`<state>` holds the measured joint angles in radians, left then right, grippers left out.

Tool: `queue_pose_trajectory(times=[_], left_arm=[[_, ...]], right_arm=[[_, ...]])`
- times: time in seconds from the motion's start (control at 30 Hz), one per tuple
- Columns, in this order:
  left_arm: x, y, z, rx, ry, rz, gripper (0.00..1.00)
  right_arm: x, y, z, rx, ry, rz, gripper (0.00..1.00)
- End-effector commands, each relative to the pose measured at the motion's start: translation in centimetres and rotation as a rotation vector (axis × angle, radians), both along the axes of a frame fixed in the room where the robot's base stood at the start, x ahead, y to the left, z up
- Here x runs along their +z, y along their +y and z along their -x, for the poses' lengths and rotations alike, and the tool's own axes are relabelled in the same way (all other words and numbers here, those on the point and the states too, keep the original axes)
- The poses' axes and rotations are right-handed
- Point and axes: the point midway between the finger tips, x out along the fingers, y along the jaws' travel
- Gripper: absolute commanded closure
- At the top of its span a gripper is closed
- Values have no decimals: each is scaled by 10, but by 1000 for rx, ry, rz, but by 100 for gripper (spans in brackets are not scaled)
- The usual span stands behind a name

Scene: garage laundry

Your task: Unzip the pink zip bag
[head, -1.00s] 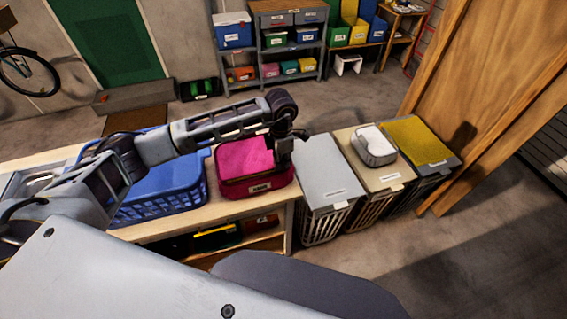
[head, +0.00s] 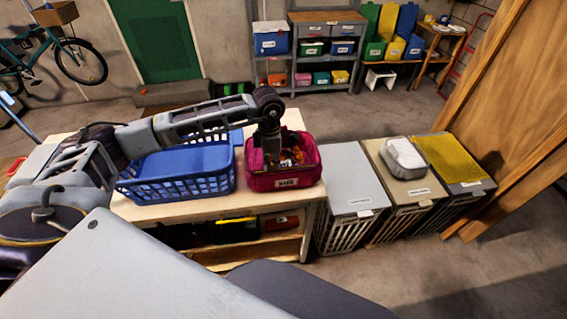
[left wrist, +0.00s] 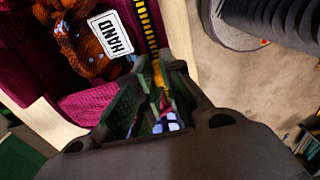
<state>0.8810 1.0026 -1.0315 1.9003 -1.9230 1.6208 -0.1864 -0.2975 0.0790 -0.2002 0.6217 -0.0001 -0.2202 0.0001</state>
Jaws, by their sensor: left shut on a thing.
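The pink zip bag (head: 288,183) stands on the wooden bench with its top open. A mixed orange and dark load (head: 292,153) shows inside it. In the left wrist view the bag's dark pink wall (left wrist: 25,60), its HAND label (left wrist: 110,36) and a yellow-and-black zip edge (left wrist: 147,28) show beside the fingers. My left gripper (head: 271,156) points down at the bag's left part. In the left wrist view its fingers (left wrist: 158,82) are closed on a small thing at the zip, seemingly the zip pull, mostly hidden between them. My right gripper is out of view.
A blue basket (head: 180,178) stands just left of the bag on the bench (head: 135,210). Lidded hampers (head: 355,180) stand to the right, one with a white pouch (head: 404,158) on top. Shelves (head: 310,50) stand at the back; the floor between is clear.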

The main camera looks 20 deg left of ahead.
Motion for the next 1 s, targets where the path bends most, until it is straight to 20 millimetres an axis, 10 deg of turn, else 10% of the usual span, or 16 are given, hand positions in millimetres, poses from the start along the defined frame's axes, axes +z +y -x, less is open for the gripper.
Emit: queue_pose_trajectory(times=[0.97,1.0], left_arm=[[0,42,28,1,-1,-1,100],[0,42,28,1,-1,-1,86]], right_arm=[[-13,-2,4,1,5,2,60],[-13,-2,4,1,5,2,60]])
